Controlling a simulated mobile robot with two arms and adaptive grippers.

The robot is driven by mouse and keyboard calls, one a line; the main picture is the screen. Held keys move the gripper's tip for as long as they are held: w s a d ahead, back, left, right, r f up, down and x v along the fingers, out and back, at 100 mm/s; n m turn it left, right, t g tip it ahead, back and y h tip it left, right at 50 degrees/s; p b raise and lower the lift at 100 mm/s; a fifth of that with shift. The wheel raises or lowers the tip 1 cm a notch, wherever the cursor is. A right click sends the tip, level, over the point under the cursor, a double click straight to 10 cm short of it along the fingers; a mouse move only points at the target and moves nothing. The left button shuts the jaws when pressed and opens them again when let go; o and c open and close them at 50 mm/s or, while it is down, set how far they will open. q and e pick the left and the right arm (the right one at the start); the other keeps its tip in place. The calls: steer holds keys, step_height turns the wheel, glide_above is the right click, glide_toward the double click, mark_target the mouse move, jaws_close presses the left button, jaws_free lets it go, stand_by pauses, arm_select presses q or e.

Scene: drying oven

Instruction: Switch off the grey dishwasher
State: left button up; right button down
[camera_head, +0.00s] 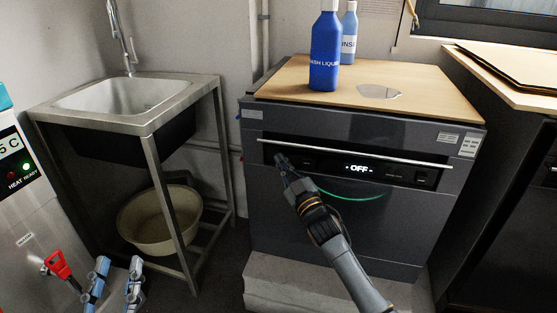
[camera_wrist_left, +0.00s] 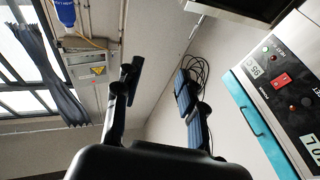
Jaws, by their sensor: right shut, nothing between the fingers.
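The grey dishwasher (camera_head: 300,215) stands at the centre of the head view under a wooden top. Its control panel display (camera_head: 360,169) reads "-OFF-". A green curved line (camera_head: 355,197) glows on the door below it. My right gripper (camera_head: 280,160) is shut and empty, with its tip at the left part of the panel; whether it touches the panel I cannot tell. It hides part of the panel and door. My left gripper (camera_head: 119,263) is open and empty at the lower left, away from the dishwasher. Its spread fingers also show in the left wrist view (camera_wrist_left: 160,78).
A blue wash liquid bottle (camera_head: 325,60) and a rinse bottle (camera_head: 349,35) stand on the wooden top. A metal sink stand (camera_head: 150,122) with a beige basin (camera_head: 150,235) is left. A light step (camera_head: 300,285) lies before the dishwasher. A heater unit (camera_head: 30,190) is far left.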

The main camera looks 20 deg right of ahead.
stand_by(0.4)
arm_select(q)
steer(key=shift+w+a+f+g+p, duration=0.1)
steer(key=shift+w+f+g+p, duration=0.1)
steer(key=shift+f+g, duration=0.45)
steer(key=shift+w+a+f+g+p, duration=0.15)
steer(key=shift+f+g, duration=0.2)
steer(key=shift+f, duration=0.5)
arm_select(e)
steer(key=shift+s+a, duration=0.2)
steer(key=shift+s, duration=0.1)
arm_select(q)
steer(key=shift+d, duration=0.1)
steer(key=s+a+f+g+y+p, duration=0.1)
steer(key=s+f+g, duration=0.1)
steer(key=f+g, duration=0.2)
steer(key=s+a+f+g+y+p, duration=0.2)
steer(key=s+f+g, duration=0.1)
steer(key=f, duration=0.6)
steer(key=shift+s+a+f+g, duration=0.15)
steer(key=shift+s+a+g, duration=0.05)
steer(key=shift+g, duration=0.7)
arm_select(e)
steer(key=s+a, duration=0.3)
steer(key=s, duration=0.2)
steer(key=shift+a, duration=0.2)
